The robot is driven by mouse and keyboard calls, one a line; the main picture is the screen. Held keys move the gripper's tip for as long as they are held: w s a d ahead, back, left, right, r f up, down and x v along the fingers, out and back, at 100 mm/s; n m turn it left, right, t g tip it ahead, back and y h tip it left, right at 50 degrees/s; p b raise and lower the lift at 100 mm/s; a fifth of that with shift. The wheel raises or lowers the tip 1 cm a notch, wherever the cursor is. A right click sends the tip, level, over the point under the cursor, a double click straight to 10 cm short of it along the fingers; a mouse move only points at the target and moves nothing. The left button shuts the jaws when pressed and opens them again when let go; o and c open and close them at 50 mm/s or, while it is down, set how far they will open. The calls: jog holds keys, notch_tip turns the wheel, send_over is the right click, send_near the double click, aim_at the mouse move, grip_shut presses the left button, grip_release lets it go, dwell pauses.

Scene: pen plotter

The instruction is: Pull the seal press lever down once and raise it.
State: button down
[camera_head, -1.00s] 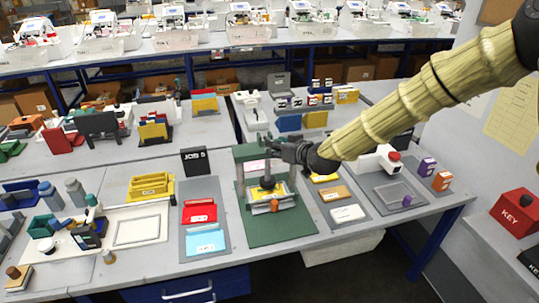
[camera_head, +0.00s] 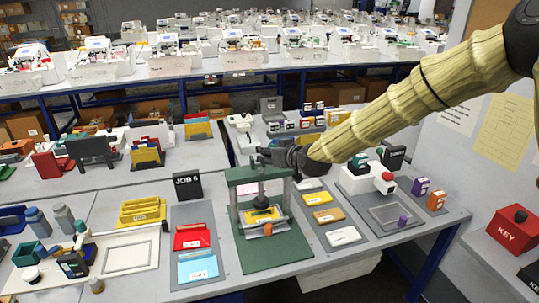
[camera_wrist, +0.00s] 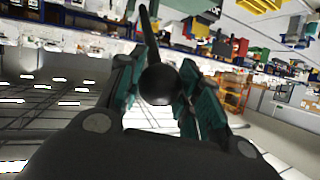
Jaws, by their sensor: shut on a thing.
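My gripper (camera_head: 262,156) is just above the top of the frame. In the wrist view my gripper (camera_wrist: 160,90) has its dark green fingers closed on either side of the lever's black ball knob (camera_wrist: 158,85). The lever's dark rod (camera_wrist: 146,28) runs away from the knob. In the head view the lever is mostly hidden by my gripper.
Red and blue cards (camera_head: 192,237) lie on a grey tray to the left, beside a JOB 5 sign (camera_head: 187,186). Yellow, orange and white cards (camera_head: 328,215) lie to the right. A white device with a red button (camera_head: 388,177) stands farther right.

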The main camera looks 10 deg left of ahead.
jog(key=c, duration=1.3)
grip_release()
jog(key=shift+w+r, duration=0.2)
jog(key=shift+r, duration=0.1)
jog(key=o, duration=0.3)
jog(key=shift+o, duration=0.2)
jog(key=shift+f, duration=0.15)
jog(key=shift+s, duration=0.1)
jog(key=v, duration=1.2)
